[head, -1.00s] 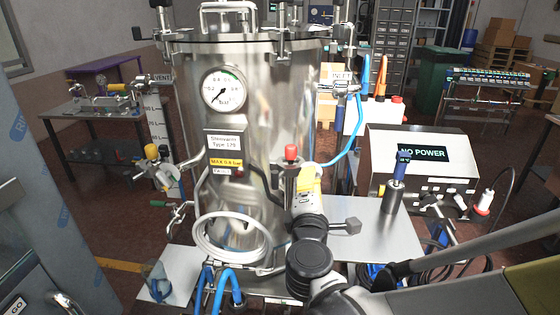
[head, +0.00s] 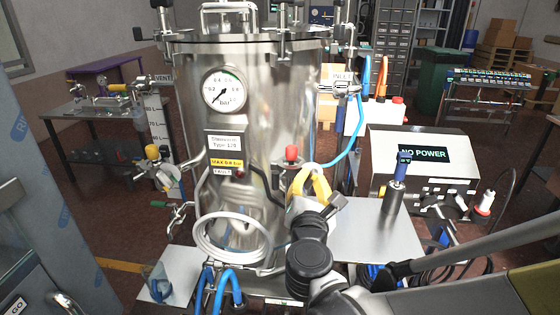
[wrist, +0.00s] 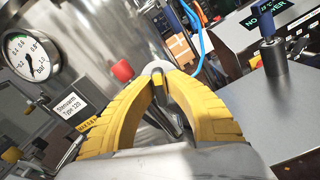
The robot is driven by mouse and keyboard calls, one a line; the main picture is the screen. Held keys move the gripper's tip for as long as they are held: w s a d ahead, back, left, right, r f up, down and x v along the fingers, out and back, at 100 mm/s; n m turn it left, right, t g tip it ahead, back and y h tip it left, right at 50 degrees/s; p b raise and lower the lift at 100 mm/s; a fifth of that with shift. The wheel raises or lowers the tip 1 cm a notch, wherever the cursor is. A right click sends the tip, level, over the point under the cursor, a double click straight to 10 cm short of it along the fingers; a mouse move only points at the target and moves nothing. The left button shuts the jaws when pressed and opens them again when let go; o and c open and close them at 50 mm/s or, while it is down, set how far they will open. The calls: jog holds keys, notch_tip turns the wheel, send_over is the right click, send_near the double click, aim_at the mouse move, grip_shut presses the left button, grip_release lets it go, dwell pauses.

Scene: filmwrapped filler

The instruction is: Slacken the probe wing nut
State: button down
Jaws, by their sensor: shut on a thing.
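My gripper (head: 312,170) is in front of the right side of the steel vessel (head: 262,110), its yellow fingers bowed into an arch. In the wrist view my gripper (wrist: 161,70) has its fingertips together on a small pale grey metal piece, which looks like the probe wing nut (wrist: 156,67). Its shape is mostly covered by the fingers. A dark metal rod (wrist: 168,115) shows between the fingers. In the head view the fingers hide the nut. A red-capped fitting (head: 291,153) stands just left of the fingertips, and its red cap (wrist: 122,70) shows in the wrist view.
A steel shelf (head: 365,235) carries a blue-topped probe holder (head: 393,195) to the right. A control box (head: 420,160) reading NO POWER stands behind it. A blue hose (head: 352,145) runs behind my gripper. A coiled pale hose (head: 231,240) hangs at the vessel's front.

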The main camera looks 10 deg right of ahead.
jog(key=shift+n, duration=0.5)
jog(key=c, duration=1.7)
grip_release()
jog(key=v, duration=1.2)
jog(key=shift+r, duration=0.1)
